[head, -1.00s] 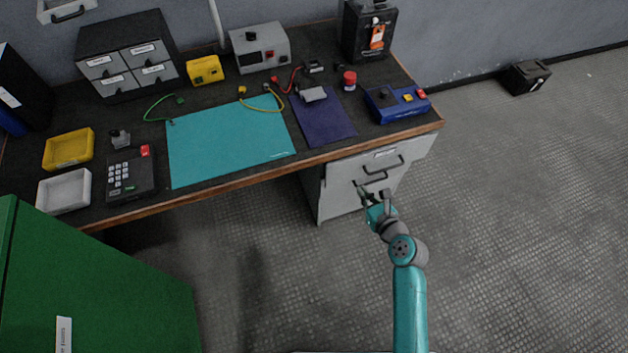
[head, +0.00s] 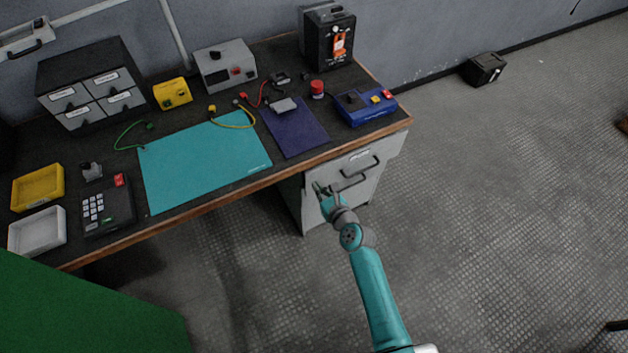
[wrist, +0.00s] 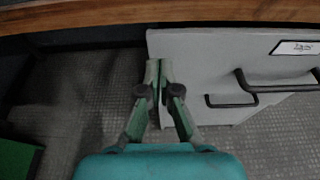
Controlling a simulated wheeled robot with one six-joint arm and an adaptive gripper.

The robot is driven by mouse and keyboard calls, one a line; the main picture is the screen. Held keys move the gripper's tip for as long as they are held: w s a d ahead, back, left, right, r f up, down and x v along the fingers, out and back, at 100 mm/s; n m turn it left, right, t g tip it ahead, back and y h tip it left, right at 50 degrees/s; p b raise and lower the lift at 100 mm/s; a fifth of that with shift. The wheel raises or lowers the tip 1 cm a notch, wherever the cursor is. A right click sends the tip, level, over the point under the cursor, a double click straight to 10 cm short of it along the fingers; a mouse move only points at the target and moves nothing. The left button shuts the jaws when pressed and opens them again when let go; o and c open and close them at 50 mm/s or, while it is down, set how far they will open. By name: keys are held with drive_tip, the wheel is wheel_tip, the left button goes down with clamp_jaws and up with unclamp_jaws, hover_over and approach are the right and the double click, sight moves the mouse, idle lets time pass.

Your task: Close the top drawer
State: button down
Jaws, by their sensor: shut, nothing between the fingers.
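The grey-white drawer cabinet (head: 314,209) stands under the right end of the workbench. Its top drawer (head: 385,152) has a small label and a dark bar handle (head: 361,167). The drawer front seems to stand out beyond the cabinet; how far I cannot tell. A lower handle shows beneath it. In the wrist view the top drawer front (wrist: 205,48) fills the upper right, with its handle (wrist: 275,86) to the right of my gripper (wrist: 158,68). My gripper is shut and empty, its tips over the drawer front's left part. Contact is unclear. My gripper (head: 322,189) is left of the handles in the head view.
The workbench edge (head: 230,187) runs above the drawer. A blue box (head: 365,108) sits on the bench above the cabinet. A green cabinet (head: 90,310) stands at lower left. The floor (head: 480,220) to the right is largely clear.

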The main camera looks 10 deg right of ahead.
sight(310, 174)
drive_tip(key=shift+w+a, duration=0.25)
drive_tip(key=shift+w, duration=0.5)
drive_tip(key=shift+w+a, duration=0.2)
drive_tip(key=shift+w, duration=0.55)
drive_tip(key=shift+w+r, duration=0.1)
drive_tip(key=shift+w+a, duration=0.25)
drive_tip(key=shift+w, duration=0.35)
drive_tip(key=shift+w+a, duration=0.2)
drive_tip(key=shift+w, duration=0.35)
